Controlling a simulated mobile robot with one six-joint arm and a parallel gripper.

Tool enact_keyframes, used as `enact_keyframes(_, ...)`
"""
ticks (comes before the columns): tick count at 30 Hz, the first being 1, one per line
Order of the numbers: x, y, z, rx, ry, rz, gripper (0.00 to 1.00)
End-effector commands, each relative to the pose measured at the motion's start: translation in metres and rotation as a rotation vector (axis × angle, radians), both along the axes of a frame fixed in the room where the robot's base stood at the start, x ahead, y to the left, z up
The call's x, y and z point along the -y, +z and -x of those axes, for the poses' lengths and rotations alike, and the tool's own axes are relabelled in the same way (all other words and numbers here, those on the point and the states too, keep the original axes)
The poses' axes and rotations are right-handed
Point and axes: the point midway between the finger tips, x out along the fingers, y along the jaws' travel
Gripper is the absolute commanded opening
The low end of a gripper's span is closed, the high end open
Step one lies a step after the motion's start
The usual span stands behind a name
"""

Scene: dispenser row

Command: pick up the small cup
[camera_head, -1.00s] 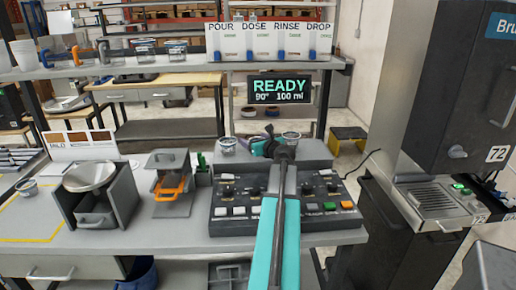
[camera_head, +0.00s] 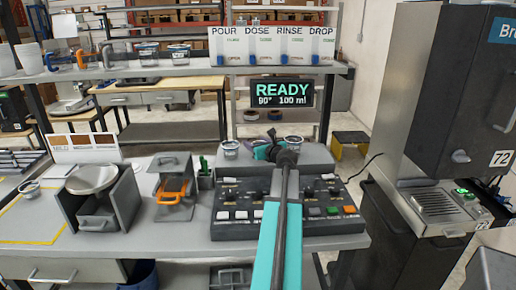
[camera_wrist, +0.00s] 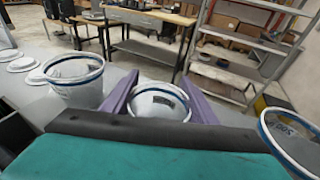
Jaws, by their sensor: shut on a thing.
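The small cup (camera_wrist: 160,104), clear with a blue rim, sits between the two purple fingers of my gripper (camera_wrist: 158,80) in the wrist view. The fingers are shut on its sides. In the head view my gripper (camera_head: 265,150) is over the back of the grey console, and it and my arm hide most of the small cup. A larger clear cup (camera_wrist: 76,88) stands to the left in the wrist view, and another (camera_wrist: 290,142) stands to the right, partly cut off. I cannot tell whether the held cup touches the surface below.
The black button panel (camera_head: 235,213) lies in front of the cups. A READY screen (camera_head: 282,93) hangs behind, below a shelf (camera_head: 200,75) with several containers. A scale-like stand (camera_head: 95,200) and a tall grey machine (camera_head: 440,110) flank the workspace.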

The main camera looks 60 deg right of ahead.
Motion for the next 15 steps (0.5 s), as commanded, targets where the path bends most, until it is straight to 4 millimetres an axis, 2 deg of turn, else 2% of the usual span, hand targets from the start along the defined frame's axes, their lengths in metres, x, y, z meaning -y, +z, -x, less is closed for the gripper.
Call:
enact_keyframes(8, 0.000, 0.011, 0.000, 0.001, 0.000, 0.001, 0.32)
enact_keyframes(15, 0.000, 0.031, 0.000, 0.000, 0.001, 0.001, 0.32)
